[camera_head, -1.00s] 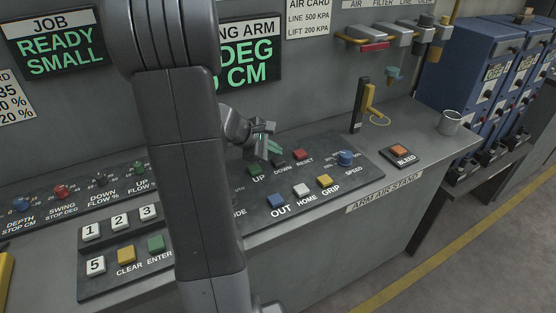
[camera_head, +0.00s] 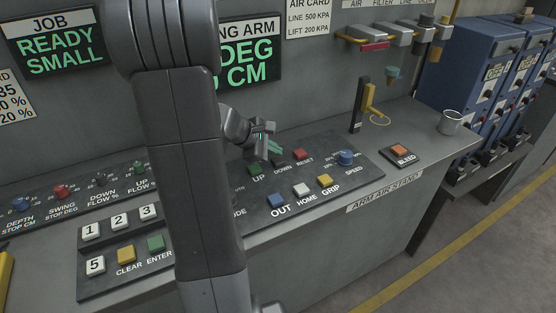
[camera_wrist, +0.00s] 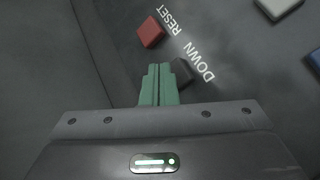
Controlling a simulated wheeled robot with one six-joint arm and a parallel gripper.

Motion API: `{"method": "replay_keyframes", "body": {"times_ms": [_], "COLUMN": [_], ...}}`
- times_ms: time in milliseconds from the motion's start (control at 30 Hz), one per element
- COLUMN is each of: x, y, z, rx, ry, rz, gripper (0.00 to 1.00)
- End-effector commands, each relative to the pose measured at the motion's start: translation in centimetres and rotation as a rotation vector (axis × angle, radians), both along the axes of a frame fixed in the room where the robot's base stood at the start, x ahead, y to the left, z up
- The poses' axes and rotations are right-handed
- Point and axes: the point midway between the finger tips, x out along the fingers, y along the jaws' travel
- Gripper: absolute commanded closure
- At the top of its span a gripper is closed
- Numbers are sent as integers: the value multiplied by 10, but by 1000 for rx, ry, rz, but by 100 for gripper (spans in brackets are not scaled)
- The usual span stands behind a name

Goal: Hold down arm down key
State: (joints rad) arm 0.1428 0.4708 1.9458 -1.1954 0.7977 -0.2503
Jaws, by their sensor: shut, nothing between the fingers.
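The DOWN key is a dark square button, second in the row between the green UP key (camera_head: 256,169) and the red RESET key (camera_head: 300,154). In the head view the DOWN key (camera_head: 280,162) sits just below my gripper's tips. My gripper (camera_head: 277,149) is shut and empty, with green fingers. In the wrist view the closed fingertips (camera_wrist: 160,70) are right beside the DOWN key (camera_wrist: 181,73), and its near side is partly hidden by the fingers. I cannot tell whether they touch it or whether it is pressed.
The blue OUT (camera_head: 277,201), white HOME (camera_head: 302,190) and yellow GRIP (camera_head: 324,181) keys lie in front. The grey wall stands close behind the panel. My arm hides part of the panel.

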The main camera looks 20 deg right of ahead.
Motion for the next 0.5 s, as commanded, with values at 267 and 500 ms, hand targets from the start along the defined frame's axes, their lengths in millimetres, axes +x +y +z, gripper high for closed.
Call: {"method": "replay_keyframes", "body": {"times_ms": [267,500], "x": [0,0], "y": [0,0], "z": [-8,-7], "rx": [0,0], "ry": [0,0], "rz": [0,0], "gripper": [100,100]}}
